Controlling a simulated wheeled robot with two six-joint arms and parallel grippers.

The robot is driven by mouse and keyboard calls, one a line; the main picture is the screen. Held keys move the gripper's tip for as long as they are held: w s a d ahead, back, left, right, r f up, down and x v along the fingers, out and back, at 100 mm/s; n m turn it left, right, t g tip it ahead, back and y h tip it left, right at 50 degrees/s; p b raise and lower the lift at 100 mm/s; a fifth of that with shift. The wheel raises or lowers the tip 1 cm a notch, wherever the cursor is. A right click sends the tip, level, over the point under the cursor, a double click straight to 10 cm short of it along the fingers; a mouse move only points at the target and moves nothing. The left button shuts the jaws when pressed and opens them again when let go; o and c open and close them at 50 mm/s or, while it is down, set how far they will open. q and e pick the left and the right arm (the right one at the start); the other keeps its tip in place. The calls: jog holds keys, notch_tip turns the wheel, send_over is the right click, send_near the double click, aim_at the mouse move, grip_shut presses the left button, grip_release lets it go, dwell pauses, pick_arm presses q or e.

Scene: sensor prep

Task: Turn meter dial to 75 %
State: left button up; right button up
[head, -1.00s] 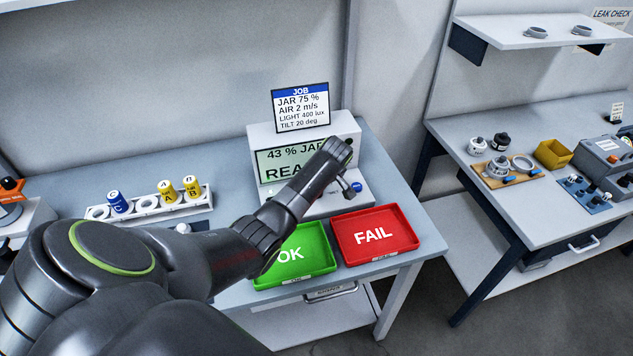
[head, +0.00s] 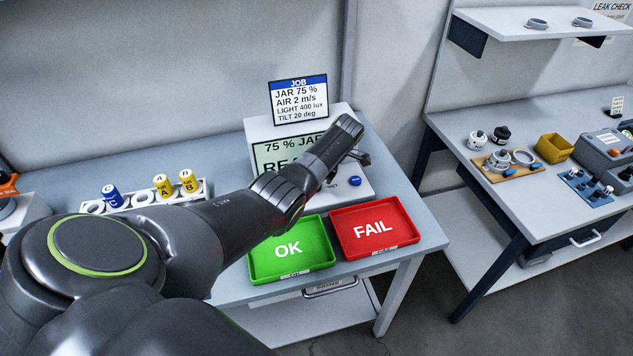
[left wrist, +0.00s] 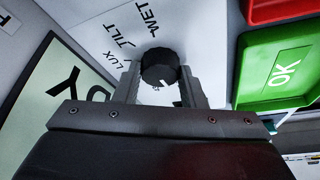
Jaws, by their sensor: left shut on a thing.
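The meter (head: 258,131) is a white box on the bench, with a display (head: 273,150) that reads "75 % JAR" on its top line. Its lower line is partly covered by my left arm. The black dial (left wrist: 159,66) shows in the left wrist view, between the fingers of my left gripper (left wrist: 160,84), which is shut on it. A white mark shows on the dial. In the head view the dial is hidden behind my left gripper (head: 357,158). The job card (head: 299,101) above the meter reads "JAR 75 %". My right gripper is not in view.
A green OK tray (head: 262,263) and a red FAIL tray (head: 395,239) lie in front of the meter. A blue button (head: 355,181) sits on the meter's front right. A white rack (head: 208,188) with blue and yellow vials stands to the left. Another bench (head: 450,120) is at the right.

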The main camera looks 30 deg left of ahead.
pick_arm(q)
jog(key=shift+n, duration=0.4)
jog(key=o, duration=1)
jog(key=p+v, duration=0.2)
jog(key=v, duration=1.5)
jog(key=shift+w+r, duration=0.2)
jog(key=shift+w, duration=0.1)
jog(key=shift+a, duration=0.15)
